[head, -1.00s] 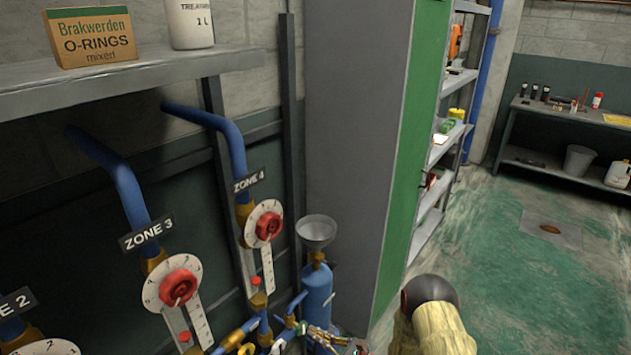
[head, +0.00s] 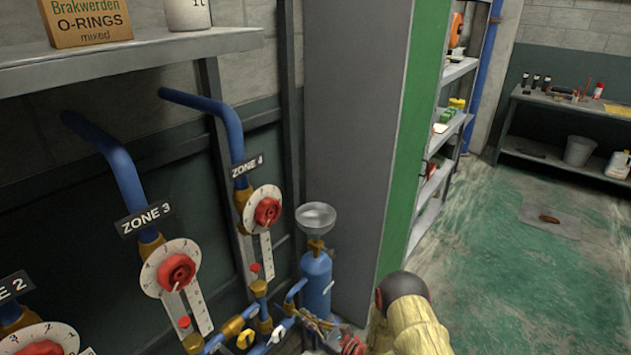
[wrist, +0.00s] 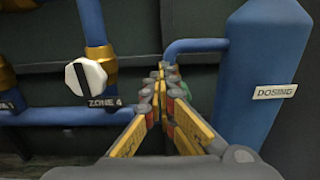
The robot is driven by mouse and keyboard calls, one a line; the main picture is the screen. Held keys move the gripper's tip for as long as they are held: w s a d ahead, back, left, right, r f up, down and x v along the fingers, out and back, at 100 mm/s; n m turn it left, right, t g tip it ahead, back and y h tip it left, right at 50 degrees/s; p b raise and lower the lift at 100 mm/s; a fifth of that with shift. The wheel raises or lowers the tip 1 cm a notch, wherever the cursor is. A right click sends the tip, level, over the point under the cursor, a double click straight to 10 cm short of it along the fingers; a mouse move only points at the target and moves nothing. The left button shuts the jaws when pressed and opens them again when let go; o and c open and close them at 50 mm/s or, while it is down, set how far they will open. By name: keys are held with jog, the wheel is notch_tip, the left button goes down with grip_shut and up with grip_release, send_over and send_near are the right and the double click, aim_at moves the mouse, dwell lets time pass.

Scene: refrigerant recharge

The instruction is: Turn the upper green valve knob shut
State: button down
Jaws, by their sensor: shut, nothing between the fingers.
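In the wrist view, my gripper (wrist: 160,72) is shut and empty, its fingers pointing ahead between a pipe with a white knob and a blue cylinder. A small green part (wrist: 185,88) shows just behind the right finger, mostly hidden; it may be a green valve knob, but I cannot tell whether it is the upper one. I cannot tell if the fingers touch it. In the head view, my gripper (head: 308,318) is low in the middle, in front of the blue cylinder (head: 316,285). No green knob is clear there.
The blue cylinder (wrist: 262,80) labelled DOSING stands close on the right. A white knob (wrist: 86,76) sits left, above the ZONE 4 label. Red dial knobs (head: 267,211) and blue pipes crowd the wall. A grey cabinet (head: 345,150) stands behind; green floor (head: 510,290) lies open right.

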jog(key=shift+w+a+r, duration=0.2)
jog(key=shift+a+r, duration=0.1)
jog(key=shift+w+f+b, duration=0.1)
jog(key=shift+w+b, duration=0.25)
jog(key=shift+b, duration=0.05)
dwell(0.7)
jog(key=shift+w+d, duration=0.1)
jog(key=shift+w, duration=0.05)
jog(key=shift+w+d+f+b, duration=0.3)
jog(key=shift+w+d+b, duration=0.45)
jog(key=shift+d+b, duration=0.3)
jog(key=shift+f, duration=0.1)
dwell(0.4)
jog(key=shift+r+p+v, duration=0.2)
jog(key=shift+v, duration=1.25)
jog(key=shift+r+p+v, duration=0.15)
jog(key=shift+r+v, duration=0.1)
jog(key=shift+v, duration=1.2)
